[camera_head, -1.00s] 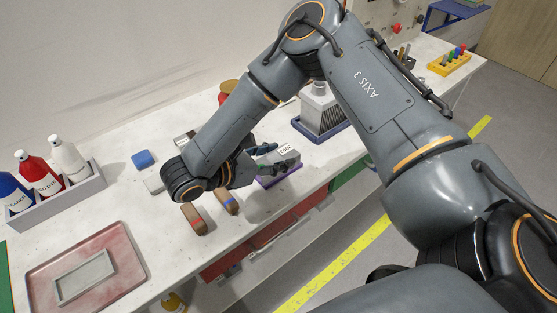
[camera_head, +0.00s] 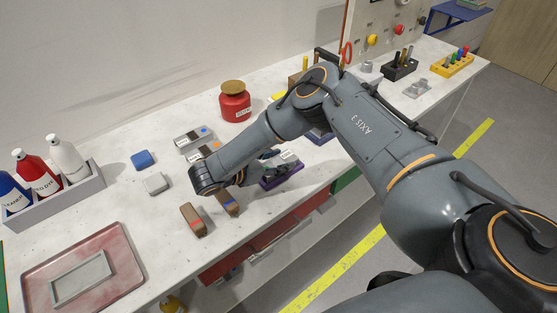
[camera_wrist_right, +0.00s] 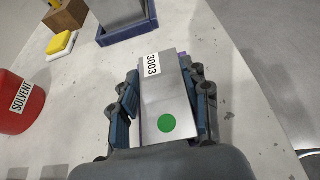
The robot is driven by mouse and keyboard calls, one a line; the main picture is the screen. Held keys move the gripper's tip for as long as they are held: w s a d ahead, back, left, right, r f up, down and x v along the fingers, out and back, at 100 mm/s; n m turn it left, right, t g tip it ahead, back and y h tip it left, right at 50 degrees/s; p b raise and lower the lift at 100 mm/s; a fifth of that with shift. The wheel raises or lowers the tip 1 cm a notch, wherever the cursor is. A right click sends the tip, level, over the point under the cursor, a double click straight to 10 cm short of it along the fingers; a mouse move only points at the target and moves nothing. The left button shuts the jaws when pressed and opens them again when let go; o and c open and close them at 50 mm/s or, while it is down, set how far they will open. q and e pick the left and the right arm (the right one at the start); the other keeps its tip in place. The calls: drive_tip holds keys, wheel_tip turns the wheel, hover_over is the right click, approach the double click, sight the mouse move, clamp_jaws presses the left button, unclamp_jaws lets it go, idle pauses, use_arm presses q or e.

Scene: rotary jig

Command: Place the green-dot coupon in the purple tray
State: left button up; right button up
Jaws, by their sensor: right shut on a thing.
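The green-dot coupon (camera_wrist_right: 168,90) is a grey metal plate with a 3003 label and a green dot. My right gripper (camera_wrist_right: 162,88) is shut on it, one finger along each long side. In the head view the right gripper (camera_head: 268,165) is at the purple tray (camera_head: 284,180), with the coupon's labelled end (camera_head: 289,156) showing over the tray. A sliver of purple shows beside the coupon in the wrist view. I cannot tell whether the coupon touches the tray floor. My left gripper is not in view.
A blue-based fixture (camera_wrist_right: 128,30) stands just past the tray. A red solvent jar (camera_head: 235,105) is behind. Brown brushes (camera_head: 193,219) lie near the table's front edge.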

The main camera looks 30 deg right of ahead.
drive_tip(key=o, duration=1.2)
drive_tip(key=shift+o, duration=0.2)
drive_tip(key=v, duration=1.2)
drive_tip(key=shift+r, duration=0.2)
